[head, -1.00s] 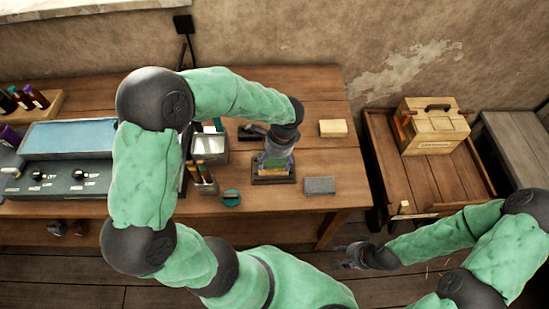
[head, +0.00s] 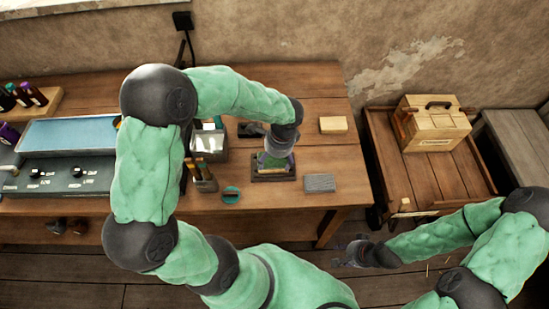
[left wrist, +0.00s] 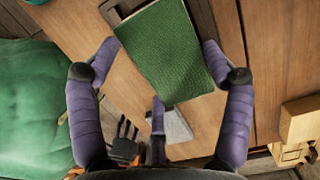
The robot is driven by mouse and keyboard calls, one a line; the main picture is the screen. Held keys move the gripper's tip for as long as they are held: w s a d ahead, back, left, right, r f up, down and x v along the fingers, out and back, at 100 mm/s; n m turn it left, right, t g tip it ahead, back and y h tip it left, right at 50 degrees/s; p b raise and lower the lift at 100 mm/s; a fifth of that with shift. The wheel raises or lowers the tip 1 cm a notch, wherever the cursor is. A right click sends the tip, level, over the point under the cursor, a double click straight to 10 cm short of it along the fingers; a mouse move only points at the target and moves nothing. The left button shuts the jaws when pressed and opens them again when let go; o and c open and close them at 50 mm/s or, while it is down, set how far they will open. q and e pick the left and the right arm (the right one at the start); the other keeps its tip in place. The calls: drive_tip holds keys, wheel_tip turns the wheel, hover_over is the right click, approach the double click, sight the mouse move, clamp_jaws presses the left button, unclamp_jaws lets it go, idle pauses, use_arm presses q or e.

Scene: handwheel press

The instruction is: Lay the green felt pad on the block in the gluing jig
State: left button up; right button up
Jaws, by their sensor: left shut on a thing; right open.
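The green felt pad (left wrist: 165,52) fills the upper middle of the left wrist view, flat side towards the camera. My left gripper (head: 273,157) is shut on the pad, with one finger at each side edge. In the head view it points down over the gluing jig (head: 274,177), a dark tray on the bench. The jig's dark edge (left wrist: 201,22) shows beside the pad in the left wrist view. The pad and gripper hide most of the jig's block, and I cannot tell whether the pad touches it. My right gripper (head: 350,254) is open and empty, in front of the bench.
A grey block (head: 320,183) lies right of the jig, and a pale wooden block (head: 333,125) lies behind it. A round teal item (head: 231,195) and a tool holder (head: 203,178) stand left. A wooden box (head: 431,124) sits on a separate stand at right.

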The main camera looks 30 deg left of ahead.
idle(0.4)
use_arm(q)
drive_tip(key=o, duration=1)
drive_tip(key=shift+c, duration=0.2)
wheel_tip(320, 180, up, 12)
drive_tip(key=d, duration=0.1)
drive_tip(key=shift+w+d, duration=0.25)
drive_tip(key=shift+w, duration=0.2)
drive_tip(key=shift+f, duration=0.1)
